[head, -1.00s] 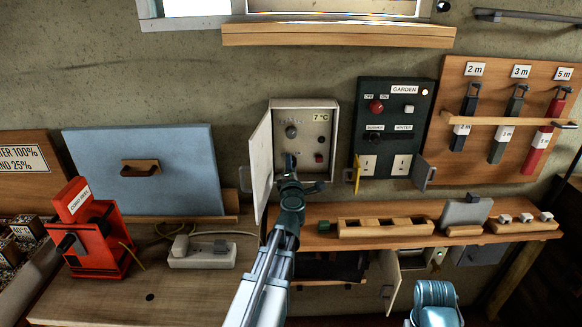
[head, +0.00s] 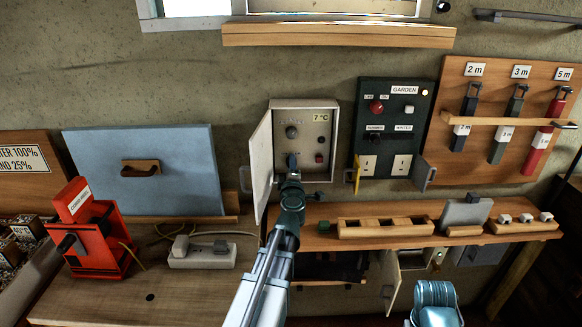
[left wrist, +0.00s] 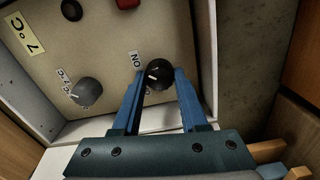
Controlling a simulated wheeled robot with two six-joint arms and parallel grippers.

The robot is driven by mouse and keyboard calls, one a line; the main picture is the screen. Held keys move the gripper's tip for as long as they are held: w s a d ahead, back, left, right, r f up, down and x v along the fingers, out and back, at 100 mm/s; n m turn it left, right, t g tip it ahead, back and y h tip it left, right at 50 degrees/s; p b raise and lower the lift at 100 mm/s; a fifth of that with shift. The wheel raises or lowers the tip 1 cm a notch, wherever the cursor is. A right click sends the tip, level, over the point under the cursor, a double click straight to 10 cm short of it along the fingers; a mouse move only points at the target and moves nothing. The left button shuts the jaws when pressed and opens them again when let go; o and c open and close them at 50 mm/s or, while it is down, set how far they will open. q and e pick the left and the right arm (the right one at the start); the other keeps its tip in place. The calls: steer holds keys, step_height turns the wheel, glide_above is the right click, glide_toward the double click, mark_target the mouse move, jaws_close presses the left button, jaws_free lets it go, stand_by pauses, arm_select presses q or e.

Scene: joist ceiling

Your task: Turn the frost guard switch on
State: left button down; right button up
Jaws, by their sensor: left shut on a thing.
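The frost guard box (head: 334,125) is an open pale metal box on the wall with a "7 °C" label. Its door (head: 261,165) stands open to the left. The left wrist view shows a black rotary switch (left wrist: 160,73) with a white mark, beside an "ON" label (left wrist: 136,60) and a second label partly hidden by a finger. My left gripper (head: 292,158) is at the box's lower left; its blue fingers (left wrist: 160,80) are shut on the black switch, one on each side. My right gripper is out of view.
A grey dial (head: 291,131) and a red button (head: 319,158) are on the same panel. A dark garden switch box (head: 394,115) hangs to the right. A wooden shelf (head: 330,240) runs below, and a red cord reel (head: 92,235) stands on the left bench.

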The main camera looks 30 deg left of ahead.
arm_select(q)
steer(key=shift+c, duration=2.2)
jaws_free()
steer(key=shift+s, duration=0.1)
